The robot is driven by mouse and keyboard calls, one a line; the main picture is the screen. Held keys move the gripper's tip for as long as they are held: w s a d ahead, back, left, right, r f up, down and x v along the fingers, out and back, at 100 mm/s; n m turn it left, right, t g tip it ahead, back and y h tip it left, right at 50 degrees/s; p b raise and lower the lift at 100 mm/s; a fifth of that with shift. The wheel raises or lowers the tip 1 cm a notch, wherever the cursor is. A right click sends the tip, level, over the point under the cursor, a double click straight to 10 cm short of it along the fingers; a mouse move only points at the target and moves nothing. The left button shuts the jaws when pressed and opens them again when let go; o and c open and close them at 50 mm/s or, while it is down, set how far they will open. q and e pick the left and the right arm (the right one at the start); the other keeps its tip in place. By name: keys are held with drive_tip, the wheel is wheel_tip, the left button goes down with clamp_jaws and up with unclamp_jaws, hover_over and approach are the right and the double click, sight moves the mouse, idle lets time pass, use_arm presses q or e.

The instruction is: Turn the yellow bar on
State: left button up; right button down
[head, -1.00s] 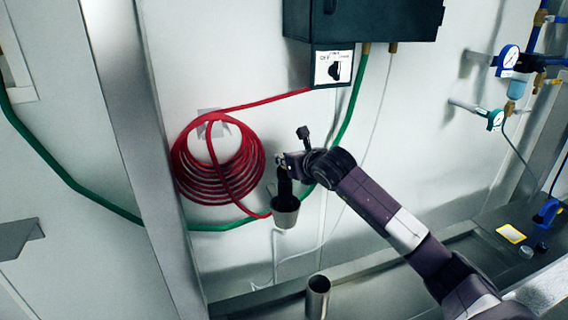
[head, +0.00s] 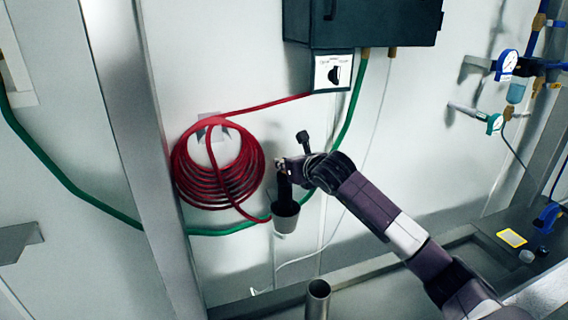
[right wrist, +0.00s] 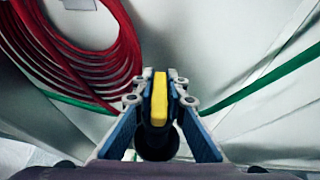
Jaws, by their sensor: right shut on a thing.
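The yellow bar (right wrist: 159,98) stands between my right gripper's blue-sided fingers in the right wrist view, with its long side pointing up the picture. My right gripper (right wrist: 160,88) is shut on it from both sides. In the head view the same gripper (head: 282,168) is at the top of a dark vertical pipe (head: 284,192), and the bar cannot be made out there. A grey cup-shaped end (head: 285,218) hangs below the pipe. My left gripper is not in view.
A coiled red hose (head: 185,175) hangs on the wall just left of the gripper. A green hose (head: 346,130) runs behind it. A dark box (head: 362,22) with a switch panel (head: 333,72) is above. A metal tube (head: 318,300) stands below.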

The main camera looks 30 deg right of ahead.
drive_tip(key=c, duration=1.9)
unclamp_jaws()
drive_tip(key=shift+c, duration=0.2)
drive_tip(key=shift+s, duration=0.1)
drive_tip(key=v, duration=1.1)
drive_tip(key=shift+s+r, duration=0.15)
drive_tip(key=shift+s, duration=0.2)
